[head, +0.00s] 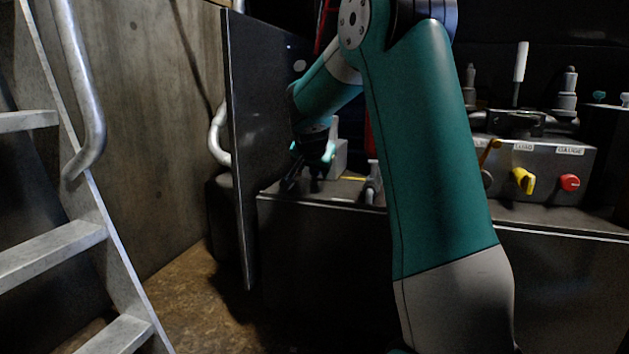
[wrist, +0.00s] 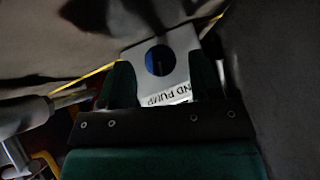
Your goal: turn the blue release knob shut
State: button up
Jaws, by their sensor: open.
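The blue release knob (wrist: 158,60) shows in the wrist view as a dark blue disc with a darker line across it, set in a light grey block (wrist: 182,38). My gripper (wrist: 162,66) is open, with one dark green finger on each side of the knob in the picture. I cannot tell whether the fingers touch the knob or the block. In the head view, my gripper (head: 304,182) hangs low beside a light grey block (head: 340,160), behind the dark upright panel's edge. The knob cannot be made out in the head view.
A dark upright panel (head: 245,130) stands close left of my gripper. A grey control box (head: 545,170) with a yellow knob (head: 522,181) and red button (head: 570,183) is at right. Metal steps (head: 50,250) stand at left.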

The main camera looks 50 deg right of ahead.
jog(key=shift+w+d+f, duration=0.3)
jog(key=shift+d+f, duration=0.1)
jog(key=shift+f, duration=0.05)
jog(key=c, duration=0.9)
jog(key=shift+r+p, duration=0.25)
jog(key=shift+p, duration=0.5)
jog(key=g+p, duration=0.1)
jog(key=p, duration=0.2)
jog(key=shift+w+r+n, duration=0.1)
jog(key=shift+r+n, duration=0.1)
jog(key=shift+n, duration=0.2)
jog(key=shift+f+g+h+p, duration=0.15)
jog(key=shift+g+h+p, duration=0.25)
jog(key=shift+p, duration=0.7)
jog(key=shift+f+n+g, duration=0.25)
jog(key=shift+n+g, duration=0.05)
